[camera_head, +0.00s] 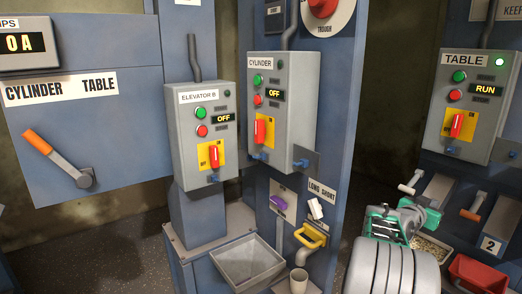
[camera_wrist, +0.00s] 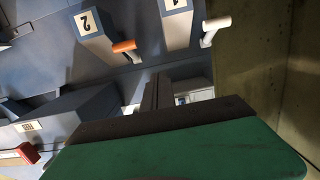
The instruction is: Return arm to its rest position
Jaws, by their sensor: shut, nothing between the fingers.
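My gripper (camera_wrist: 157,92) is shut and empty. In the wrist view its dark fingers meet above its green body. In the head view my arm is folded at the lower right, its pale rounded links in front. Green gripper parts (camera_head: 420,215) show beyond them, below the TABLE control box (camera_head: 469,105). The fingertips are hard to make out there. The gripper is near the chutes, one of them marked 2 (camera_head: 491,245); I cannot tell the exact gap.
The ELEVATOR B box (camera_head: 203,160) and CYLINDER box (camera_head: 267,135) read OFF; the TABLE box reads RUN. An orange lever (camera_head: 38,142) is at left. Dark floor shows between the panels.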

